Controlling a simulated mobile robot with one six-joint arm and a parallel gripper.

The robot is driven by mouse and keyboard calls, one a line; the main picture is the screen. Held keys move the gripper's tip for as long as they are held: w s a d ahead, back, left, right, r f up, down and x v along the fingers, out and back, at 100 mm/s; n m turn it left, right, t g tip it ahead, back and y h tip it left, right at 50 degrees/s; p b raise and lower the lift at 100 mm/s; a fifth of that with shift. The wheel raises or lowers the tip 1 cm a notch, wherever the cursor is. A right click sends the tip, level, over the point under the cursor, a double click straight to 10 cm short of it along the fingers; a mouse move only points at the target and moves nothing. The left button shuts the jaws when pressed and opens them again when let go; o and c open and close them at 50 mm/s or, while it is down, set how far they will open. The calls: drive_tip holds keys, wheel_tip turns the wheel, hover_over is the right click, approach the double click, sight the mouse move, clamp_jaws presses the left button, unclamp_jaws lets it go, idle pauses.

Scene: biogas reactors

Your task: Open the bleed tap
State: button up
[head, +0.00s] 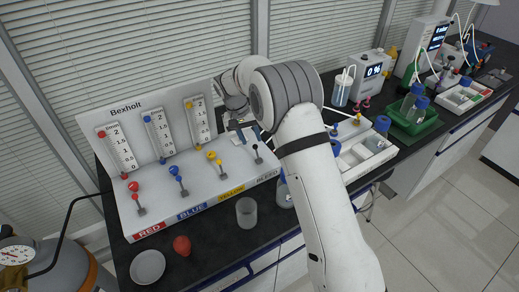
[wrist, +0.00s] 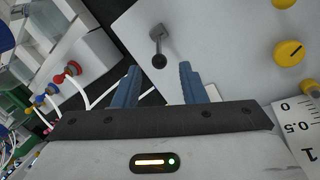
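The bleed tap (head: 258,154) is a small black-knobbed lever on the white sloped Bexholt panel (head: 205,178), above the BLEED label (head: 266,174). In the wrist view the tap (wrist: 158,52) stands out from the panel, with its dark round knob towards my gripper. My gripper (wrist: 158,84) has two blue fingers spread apart with nothing between them. The tap appears just beyond the fingertips, roughly centred between them, and not visibly touched. In the head view my gripper (head: 238,126) is above and left of the tap, partly hidden by my arm.
Red (head: 134,188), blue (head: 176,175) and yellow (head: 213,157) taps stand left on the same panel, below upright gauges. A clear beaker (head: 246,211) and a red round object (head: 182,245) are in front. A white tray (head: 350,165) with bottles is to the right.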

sight(254, 146)
drive_tip(key=p+x, duration=0.1)
drive_tip(key=x, duration=0.6)
drive_tip(key=shift+p, duration=0.4)
drive_tip(key=shift+c, duration=0.4)
